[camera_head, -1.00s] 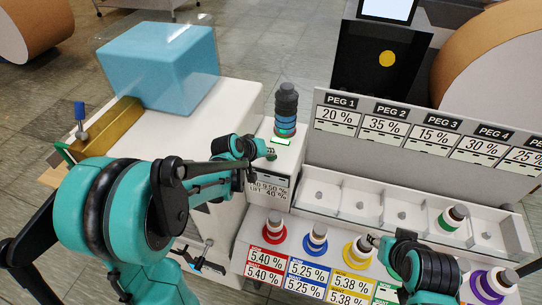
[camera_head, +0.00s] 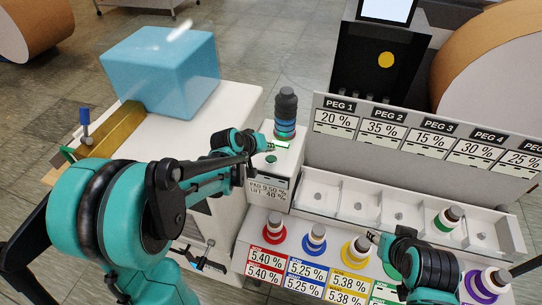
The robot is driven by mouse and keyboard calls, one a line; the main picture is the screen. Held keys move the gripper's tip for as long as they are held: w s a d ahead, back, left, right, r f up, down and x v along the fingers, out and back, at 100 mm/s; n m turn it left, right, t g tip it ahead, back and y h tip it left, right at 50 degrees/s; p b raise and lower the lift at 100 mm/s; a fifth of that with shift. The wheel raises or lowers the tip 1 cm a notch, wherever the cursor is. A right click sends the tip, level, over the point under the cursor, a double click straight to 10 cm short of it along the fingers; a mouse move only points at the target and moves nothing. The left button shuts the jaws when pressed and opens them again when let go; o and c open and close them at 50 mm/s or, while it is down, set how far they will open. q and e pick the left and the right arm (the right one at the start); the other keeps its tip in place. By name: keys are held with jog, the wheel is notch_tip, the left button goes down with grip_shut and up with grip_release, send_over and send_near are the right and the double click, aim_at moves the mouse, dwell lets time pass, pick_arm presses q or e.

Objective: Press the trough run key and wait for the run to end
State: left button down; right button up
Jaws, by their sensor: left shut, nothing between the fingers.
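A green round key (camera_head: 271,159) sits on top of a small white cabinet with a "40 %" label, and I take it for the trough run key. My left gripper (camera_head: 257,146) is shut and empty, just left of and behind the key, apart from it in the picture. A dark stack lamp (camera_head: 285,108) with blue bands stands behind the key. A small lit green display (camera_head: 280,144) lies between them. The white trough (camera_head: 330,210) runs right of the cabinet. My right gripper (camera_head: 374,238) is beside the yellow-ringed knob; its fingers are too small to read.
Red (camera_head: 274,231), blue (camera_head: 315,240), yellow (camera_head: 357,251) and purple (camera_head: 488,284) ringed knobs line the front. Peg labels (camera_head: 385,132) hang behind.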

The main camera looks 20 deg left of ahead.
aim_at(269, 160)
pick_arm(q)
jog(key=shift+r+p, duration=0.85)
jog(key=shift+r, duration=0.7)
jog(key=shift+f, duration=0.1)
jog(key=shift+s, duration=0.2)
jog(key=s+f+m+y+b, duration=0.1)
jog(key=s+f+b, duration=0.1)
jog(key=s, duration=0.6)
jog(key=s+f+m+g+y+b, duration=0.1)
jog(key=s+b, duration=0.3)
jog(key=s, duration=0.4)
jog(key=s+f+m+y+b, duration=0.1)
jog(key=s+f+m+b, duration=0.1)
jog(key=s, duration=0.6)
jog(key=shift+s+f+m+g+b, duration=0.35)
jog(key=shift+m+b, duration=0.15)
jog(key=shift+b, duration=0.3)
